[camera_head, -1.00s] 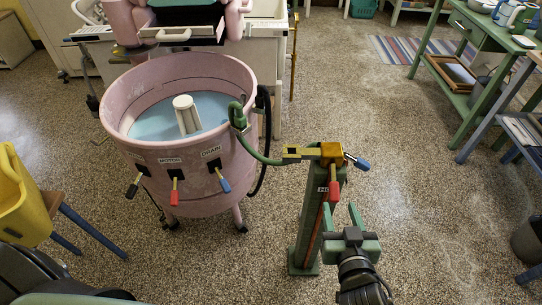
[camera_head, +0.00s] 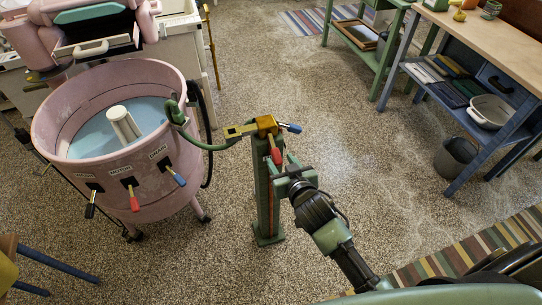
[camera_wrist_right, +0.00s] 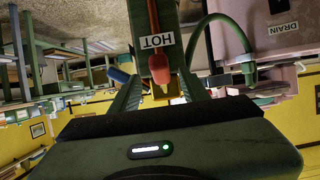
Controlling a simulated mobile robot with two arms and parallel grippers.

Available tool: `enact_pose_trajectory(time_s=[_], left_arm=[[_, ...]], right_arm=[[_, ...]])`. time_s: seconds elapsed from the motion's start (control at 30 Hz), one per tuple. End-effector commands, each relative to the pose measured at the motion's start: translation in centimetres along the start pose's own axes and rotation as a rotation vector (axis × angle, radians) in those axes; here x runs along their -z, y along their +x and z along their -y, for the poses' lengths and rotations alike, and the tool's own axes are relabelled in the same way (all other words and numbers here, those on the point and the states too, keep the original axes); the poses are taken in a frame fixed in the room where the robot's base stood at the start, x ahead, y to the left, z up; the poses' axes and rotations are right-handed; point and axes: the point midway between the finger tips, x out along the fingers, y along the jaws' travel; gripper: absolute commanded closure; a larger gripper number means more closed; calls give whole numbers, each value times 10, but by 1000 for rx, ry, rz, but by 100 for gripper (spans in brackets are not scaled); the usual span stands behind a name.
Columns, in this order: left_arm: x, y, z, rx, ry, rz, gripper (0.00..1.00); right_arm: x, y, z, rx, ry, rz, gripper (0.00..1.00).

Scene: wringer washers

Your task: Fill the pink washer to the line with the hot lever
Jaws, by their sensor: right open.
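The pink washer (camera_head: 158,190) stands at the left with pale blue water (camera_head: 95,138) around a white agitator (camera_head: 123,124). I cannot make out a fill line. A green post (camera_head: 266,205) stands right of it, with a brass valve head (camera_head: 265,125); a green hose (camera_head: 205,147) hooks over the washer's rim. The red hot lever (camera_head: 276,155) hangs on the post's front, under a HOT label (camera_wrist_right: 157,41) in the wrist view. My right gripper (camera_head: 285,170) is open at this lever, its fingers on either side of the red tip (camera_wrist_right: 159,71). My left gripper is out of view.
A blue-handled lever (camera_head: 291,128) sticks out right of the valve head. The washer's front has black, red and blue levers (camera_head: 180,180). A blue workbench (camera_head: 468,150) and grey bucket (camera_head: 455,158) stand at the right. The floor between is clear.

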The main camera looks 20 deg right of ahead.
Motion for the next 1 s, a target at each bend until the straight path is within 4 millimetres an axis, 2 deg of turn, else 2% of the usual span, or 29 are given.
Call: enact_pose_trajectory(time_s=[0.07, 0.17, 0.3, 0.47, 0.63, 0.67, 0.8, 1.0], left_arm=[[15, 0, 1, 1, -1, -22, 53], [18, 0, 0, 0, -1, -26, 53], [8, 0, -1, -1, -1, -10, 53], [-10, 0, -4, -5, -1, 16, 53], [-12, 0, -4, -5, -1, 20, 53], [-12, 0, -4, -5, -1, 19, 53], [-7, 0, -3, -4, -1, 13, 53], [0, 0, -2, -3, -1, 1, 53]], right_arm=[[1, 15, 0, 1, -1, -2, 55], [0, 29, 1, 1, -1, 0, 55], [0, 41, 1, 2, 0, -1, 55], [0, 45, 1, 2, 0, -1, 55], [0, 45, 1, 2, 0, -1, 55], [0, 45, 1, 2, 0, -1, 60], [0, 45, 1, 2, 0, -1, 99], [0, 45, 1, 3, 0, 0, 100]])
